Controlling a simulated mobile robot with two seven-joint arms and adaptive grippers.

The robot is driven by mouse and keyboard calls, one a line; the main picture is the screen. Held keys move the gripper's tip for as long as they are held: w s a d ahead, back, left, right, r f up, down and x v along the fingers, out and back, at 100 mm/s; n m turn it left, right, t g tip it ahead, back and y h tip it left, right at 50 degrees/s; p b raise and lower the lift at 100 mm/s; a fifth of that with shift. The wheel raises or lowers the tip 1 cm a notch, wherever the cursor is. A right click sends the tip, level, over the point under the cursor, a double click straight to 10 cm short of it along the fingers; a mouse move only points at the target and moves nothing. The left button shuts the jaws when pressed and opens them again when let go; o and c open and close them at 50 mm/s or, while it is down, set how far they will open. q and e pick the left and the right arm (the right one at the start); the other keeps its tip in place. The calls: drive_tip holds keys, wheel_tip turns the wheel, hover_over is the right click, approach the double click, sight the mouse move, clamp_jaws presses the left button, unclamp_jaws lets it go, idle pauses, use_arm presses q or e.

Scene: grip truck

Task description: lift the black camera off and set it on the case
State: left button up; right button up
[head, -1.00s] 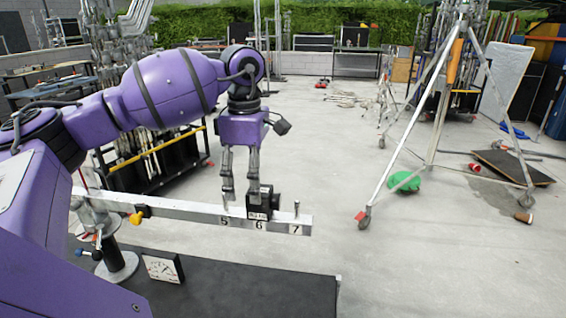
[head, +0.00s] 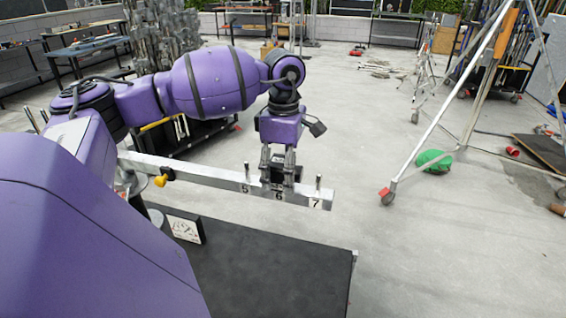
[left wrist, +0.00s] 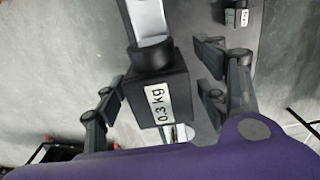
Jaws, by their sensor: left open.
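The black camera (head: 280,172) sits on the silver beam (head: 212,177) near the number 6, mostly hidden by my fingers in the head view. In the left wrist view the camera (left wrist: 158,84) is a black box with a white "0.3 kg" label and a round black part at its top. My left gripper (head: 278,181) points down at the camera. Its fingers stand apart on both sides of the camera in the left wrist view (left wrist: 160,96), with gaps visible. The flat black top, apparently the case (head: 275,262), lies below the beam. My right gripper is not in view.
Upright pegs stand on the beam near 5 and 7, close to my gripper. A white dial plate (head: 184,228) stands at the black top's left. Most of that top is clear. A tripod stand (head: 440,115) is at right.

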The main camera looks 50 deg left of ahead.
sight(284, 161)
use_arm(q)
drive_tip(key=c, duration=1.3)
drive_tip(key=o, duration=0.7)
drive_tip(key=shift+c, duration=0.2)
drive_tip(key=c, duration=0.4)
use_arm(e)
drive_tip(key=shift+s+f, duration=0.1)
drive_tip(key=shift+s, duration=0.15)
use_arm(q)
drive_tip(key=shift+r+p, duration=0.3)
drive_tip(key=shift+r, duration=0.95)
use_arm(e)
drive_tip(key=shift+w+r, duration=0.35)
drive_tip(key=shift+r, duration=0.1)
use_arm(q)
drive_tip(key=shift+r+p, duration=0.65)
drive_tip(key=shift+r, duration=1.85)
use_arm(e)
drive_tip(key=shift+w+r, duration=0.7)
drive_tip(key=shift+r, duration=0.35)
use_arm(q)
drive_tip(key=shift+r, duration=0.1)
